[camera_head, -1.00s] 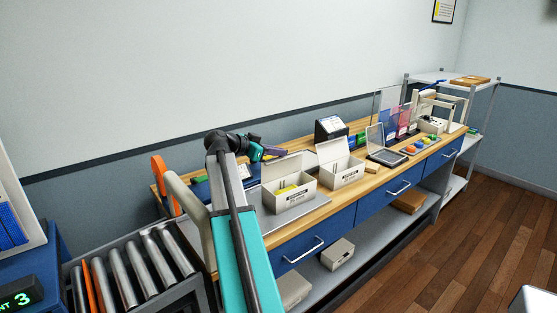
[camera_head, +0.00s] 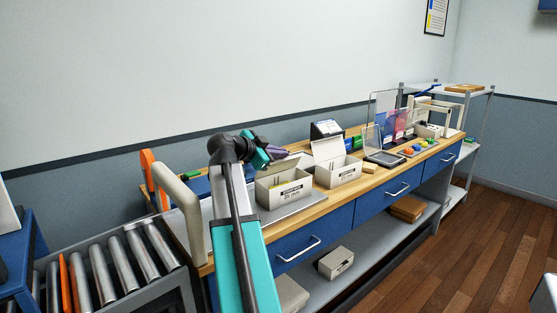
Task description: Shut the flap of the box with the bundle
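Two pale boxes with hinged flaps stand on the wooden workbench (camera_head: 320,203). The left box (camera_head: 286,190) has a dark-printed label; its flap (camera_head: 292,163) is up at the back, partly behind my gripper. A little yellow shows inside it. The right box (camera_head: 340,175) has its flap (camera_head: 327,149) standing up, with yellow at its opening. I cannot tell from this view which contents are the bundle. My gripper (camera_head: 275,153), with purple fingers, is above and behind the left box, near its flap. Contact and finger gap are too small to tell.
A roller conveyor (camera_head: 120,262) with an orange upright (camera_head: 149,180) is at the left. A small screen (camera_head: 326,129) stands behind the boxes. An open grey case (camera_head: 383,155) and coloured items lie farther right.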

